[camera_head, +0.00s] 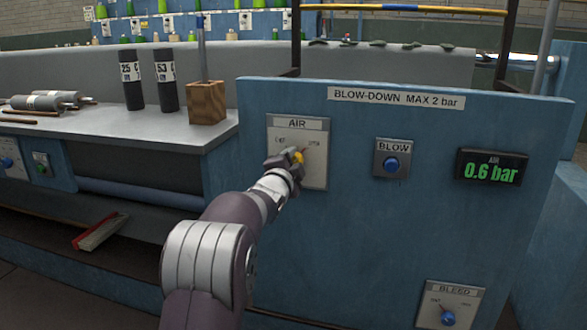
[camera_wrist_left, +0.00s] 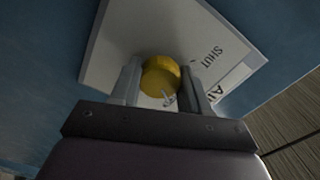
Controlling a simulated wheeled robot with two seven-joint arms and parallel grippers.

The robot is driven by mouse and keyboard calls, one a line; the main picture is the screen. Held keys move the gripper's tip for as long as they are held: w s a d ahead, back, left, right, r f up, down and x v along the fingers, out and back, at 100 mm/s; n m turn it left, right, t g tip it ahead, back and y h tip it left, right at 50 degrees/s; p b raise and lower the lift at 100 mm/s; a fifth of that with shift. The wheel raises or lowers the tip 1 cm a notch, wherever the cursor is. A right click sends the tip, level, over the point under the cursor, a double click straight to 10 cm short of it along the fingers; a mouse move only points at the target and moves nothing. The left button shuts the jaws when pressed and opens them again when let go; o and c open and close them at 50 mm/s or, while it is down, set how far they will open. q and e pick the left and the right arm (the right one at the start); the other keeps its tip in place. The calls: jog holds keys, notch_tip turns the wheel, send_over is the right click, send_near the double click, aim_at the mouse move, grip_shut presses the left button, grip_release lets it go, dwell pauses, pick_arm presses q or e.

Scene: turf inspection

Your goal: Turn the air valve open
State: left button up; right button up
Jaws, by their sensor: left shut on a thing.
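The air valve is a yellow knob (camera_head: 299,157) on a pale plate (camera_head: 314,178) headed AIR, on the blue panel (camera_head: 350,230). My left gripper (camera_head: 297,158) reaches up to the plate and is shut on the knob, covering part of it. In the left wrist view the yellow knob (camera_wrist_left: 160,76) sits between the two fingers of the left gripper (camera_wrist_left: 162,85), with the word SHUT on the plate beside it. The display (camera_head: 490,168) on the panel reads 0.6 bar. My right gripper is not in view.
A BLOW button (camera_head: 391,164) is right of the valve, and a BLEED knob (camera_head: 448,318) is low on the panel. A grey bench (camera_head: 130,128) at left bears black cylinders (camera_head: 131,80) and a wooden block (camera_head: 207,102). A yellow bar (camera_head: 390,8) runs above the panel.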

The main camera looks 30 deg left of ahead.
pick_arm(q)
jog(key=shift+a+r+m+b, duration=0.15)
jog(key=shift+m+b, duration=0.4)
jog(key=shift+m, duration=0.35)
jog(key=shift+r, duration=0.1)
jog(key=o, duration=1.1)
jog(key=shift+c, duration=0.2)
jog(key=shift+s, duration=0.15)
jog(key=p+v, duration=0.2)
jog(key=v, duration=1)
jog(key=shift+s+p, duration=0.2)
jog(key=shift+p, duration=0.2)
